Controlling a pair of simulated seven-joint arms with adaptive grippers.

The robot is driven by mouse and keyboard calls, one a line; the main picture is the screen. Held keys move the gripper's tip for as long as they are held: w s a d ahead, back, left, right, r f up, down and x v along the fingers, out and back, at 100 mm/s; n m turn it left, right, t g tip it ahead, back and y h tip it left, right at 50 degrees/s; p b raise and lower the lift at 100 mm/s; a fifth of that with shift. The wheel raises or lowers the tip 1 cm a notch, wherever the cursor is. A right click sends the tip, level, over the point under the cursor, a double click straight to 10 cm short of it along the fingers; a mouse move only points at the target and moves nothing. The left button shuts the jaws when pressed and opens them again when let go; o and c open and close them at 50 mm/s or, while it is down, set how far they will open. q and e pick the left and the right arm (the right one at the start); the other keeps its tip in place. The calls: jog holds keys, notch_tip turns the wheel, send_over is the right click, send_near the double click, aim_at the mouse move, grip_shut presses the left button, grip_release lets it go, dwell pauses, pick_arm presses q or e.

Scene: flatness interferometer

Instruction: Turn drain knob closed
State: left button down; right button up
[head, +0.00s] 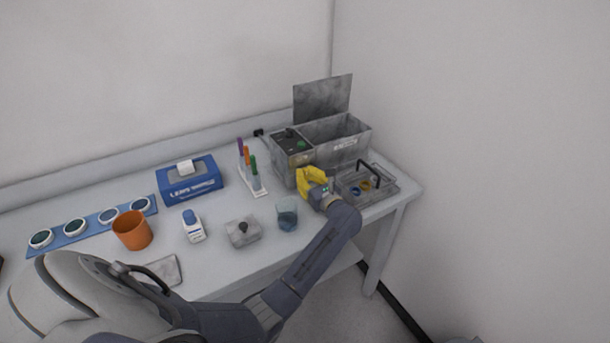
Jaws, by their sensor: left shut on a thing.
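The grey metal bath (340,148) stands at the back right of the table with its lid raised. My left gripper (304,180), with yellow fingers, is at the lower front of the bath. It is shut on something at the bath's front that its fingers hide. The drain knob itself cannot be made out, so its angle cannot be told. My right gripper is not in view.
Right of my gripper is a clear tray (384,190) with a dark handle. A glass of bluish liquid (287,215), a grey block with a black knob (243,231), a pen rack (253,182), a blue box (188,178), a white bottle (193,226) and an orange cup (132,231) stand to the left.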

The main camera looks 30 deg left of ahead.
pick_arm(q)
jog(key=c, duration=1.4)
grip_release()
jog(key=shift+r, duration=0.1)
jog(key=v, duration=1.1)
jog(key=shift+d, duration=0.25)
jog(key=shift+s+d, duration=0.15)
jog(key=shift+d, duration=0.05)
